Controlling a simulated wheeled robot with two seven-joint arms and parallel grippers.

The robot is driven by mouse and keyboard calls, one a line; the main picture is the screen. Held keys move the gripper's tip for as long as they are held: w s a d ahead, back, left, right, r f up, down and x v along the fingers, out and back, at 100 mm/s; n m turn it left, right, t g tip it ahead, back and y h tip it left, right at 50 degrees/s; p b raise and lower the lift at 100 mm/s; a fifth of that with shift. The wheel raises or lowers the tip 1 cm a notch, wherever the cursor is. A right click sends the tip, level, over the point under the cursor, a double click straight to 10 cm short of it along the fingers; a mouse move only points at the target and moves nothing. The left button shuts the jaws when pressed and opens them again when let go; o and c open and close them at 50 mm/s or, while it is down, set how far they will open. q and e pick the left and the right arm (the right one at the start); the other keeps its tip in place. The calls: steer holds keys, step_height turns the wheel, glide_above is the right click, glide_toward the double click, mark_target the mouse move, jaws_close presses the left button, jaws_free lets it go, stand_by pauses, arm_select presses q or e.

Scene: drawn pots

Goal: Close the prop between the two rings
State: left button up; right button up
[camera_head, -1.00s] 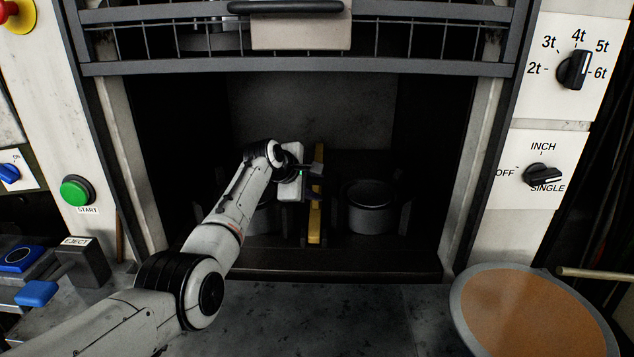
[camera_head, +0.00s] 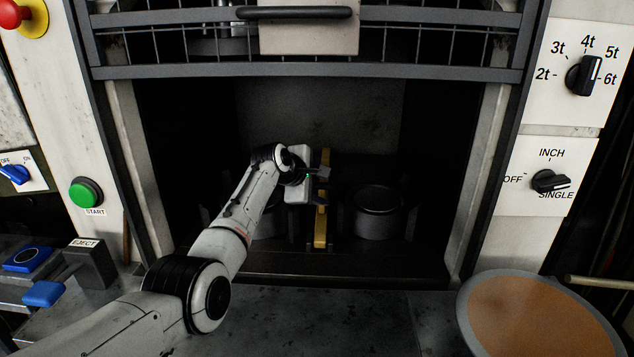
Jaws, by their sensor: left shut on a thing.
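The prop, a yellow bar (camera_head: 320,229), shows inside the dark press opening, between the two rings. It runs away from me in a narrow strip; I cannot tell whether it is tilted. The right ring (camera_head: 376,222) is a grey round pot shape on the press floor. The left ring (camera_head: 268,224) is mostly hidden behind my left arm. My left gripper (camera_head: 320,184) reaches in from the left and is shut on the yellow prop around its middle, covering part of it. My right gripper is not in view.
A raised mesh guard (camera_head: 300,72) with a black handle (camera_head: 293,13) hangs across the top of the opening. Pale posts stand at both sides. Knobs are at right, a green START button (camera_head: 85,192) at left. A round orange-topped disc (camera_head: 540,318) sits front right.

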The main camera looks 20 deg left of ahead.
arm_select(q)
steer(key=shift+w+a+r, duration=0.1)
steer(key=shift+a+r, duration=0.3)
steer(key=shift+a, duration=0.1)
steer(key=shift+s+a+r+p, duration=0.15)
steer(key=shift+s+r+p, duration=0.15)
steer(key=shift+p, duration=0.2)
steer(key=d+v, duration=0.1)
steer(key=v, duration=0.8)
steer(key=shift+s+f, duration=0.2)
steer(key=shift+s, duration=0.15)
